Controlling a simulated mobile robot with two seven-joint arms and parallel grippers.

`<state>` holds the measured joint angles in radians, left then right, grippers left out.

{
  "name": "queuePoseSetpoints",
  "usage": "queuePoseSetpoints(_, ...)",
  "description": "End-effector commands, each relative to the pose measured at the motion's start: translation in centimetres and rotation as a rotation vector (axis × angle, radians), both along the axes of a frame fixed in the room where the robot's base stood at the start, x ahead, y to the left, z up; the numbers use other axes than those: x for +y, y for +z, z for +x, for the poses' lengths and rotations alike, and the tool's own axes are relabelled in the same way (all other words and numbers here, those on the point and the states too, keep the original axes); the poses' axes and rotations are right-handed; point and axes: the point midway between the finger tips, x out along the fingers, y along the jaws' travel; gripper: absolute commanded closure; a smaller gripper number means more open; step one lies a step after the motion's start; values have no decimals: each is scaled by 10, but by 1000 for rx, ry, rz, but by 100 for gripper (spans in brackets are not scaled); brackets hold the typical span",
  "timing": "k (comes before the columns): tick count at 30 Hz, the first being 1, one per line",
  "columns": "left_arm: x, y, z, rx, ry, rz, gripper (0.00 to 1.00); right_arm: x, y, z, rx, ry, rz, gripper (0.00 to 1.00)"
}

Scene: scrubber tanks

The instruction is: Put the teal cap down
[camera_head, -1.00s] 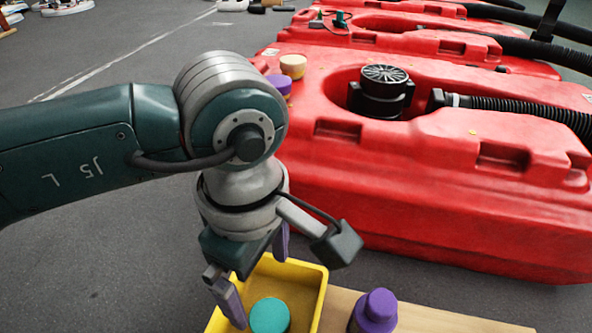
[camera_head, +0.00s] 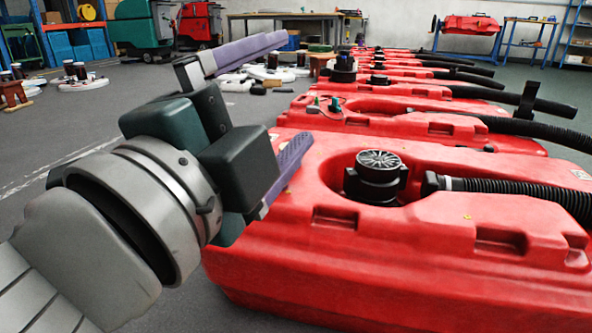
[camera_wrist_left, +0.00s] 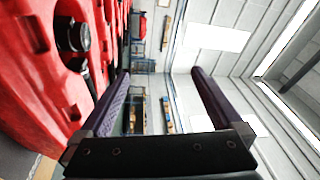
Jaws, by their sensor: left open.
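My left gripper (camera_head: 296,88) is raised at the left of the head view, its two purple fingers spread wide and pointing right. Nothing is between the fingers. It also shows open and empty in the left wrist view (camera_wrist_left: 160,73), facing the far wall and ceiling. My right gripper is not in view.
A black ribbed hose (camera_head: 515,192) runs right from the nearest tank. More red tanks (camera_head: 420,124) line up behind it. White parts (camera_head: 268,73), a green machine (camera_head: 143,28) and a workbench (camera_head: 300,17) stand far back.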

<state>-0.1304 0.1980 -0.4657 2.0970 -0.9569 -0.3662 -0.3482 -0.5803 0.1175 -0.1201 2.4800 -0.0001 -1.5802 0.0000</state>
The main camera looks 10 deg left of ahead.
Motion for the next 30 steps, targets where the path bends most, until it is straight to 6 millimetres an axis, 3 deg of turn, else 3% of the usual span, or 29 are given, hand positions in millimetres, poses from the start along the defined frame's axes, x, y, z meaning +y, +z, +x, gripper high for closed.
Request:
queuePoseSetpoints(1, 36, -28, -6, 167, 127, -170, 0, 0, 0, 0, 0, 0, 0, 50)
queuePoseSetpoints(4, 90, -98, -41, 522, 373, -495, 0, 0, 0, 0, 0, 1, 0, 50)
queuePoseSetpoints(6, 107, -140, -81, 753, 516, -672, 0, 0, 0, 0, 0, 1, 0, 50)
queuePoseSetpoints(10, 109, -186, -156, 1095, 706, -877, 0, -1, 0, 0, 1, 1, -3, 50)
queuePoseSetpoints(12, 104, -196, -185, 1218, 767, -931, 0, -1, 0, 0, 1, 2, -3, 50)
queuePoseSetpoints(16, 99, -202, -213, 1335, 820, -973, 0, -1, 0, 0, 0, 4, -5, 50)
queuePoseSetpoints(26, 98, -200, -216, 1349, 825, -974, 0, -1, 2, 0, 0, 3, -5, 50)
queuePoseSetpoints(30, 98, -180, -216, 1348, 825, -973, 0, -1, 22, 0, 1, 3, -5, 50)
